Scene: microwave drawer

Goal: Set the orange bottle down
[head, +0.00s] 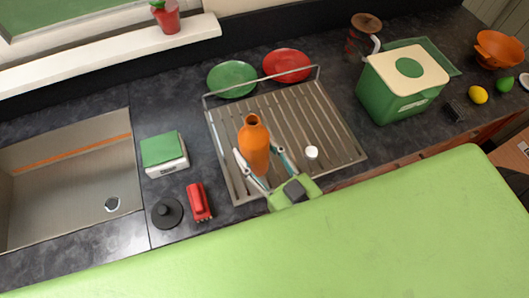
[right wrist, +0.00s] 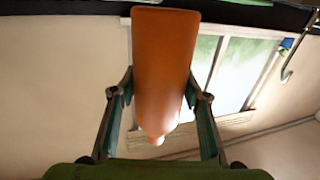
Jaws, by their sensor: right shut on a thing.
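The orange bottle (head: 255,148) is upright in the head view, above the left part of the metal drying rack (head: 345,149). I cannot tell whether its base touches the rack. My right gripper (head: 262,163) is shut on the bottle, with one finger on each side of its body. In the right wrist view the orange bottle (right wrist: 163,60) stands between the two fingers of the right gripper (right wrist: 160,95). My left gripper is not in view.
Green (head: 232,78) and red (head: 287,65) plates stand at the rack's back. A small white cup (head: 312,152) is right of the bottle. A red object (head: 199,202), black lid (head: 167,212) and green-topped box (head: 164,153) are left. A green bin (head: 402,83) stands right; the sink (head: 66,185) is far left.

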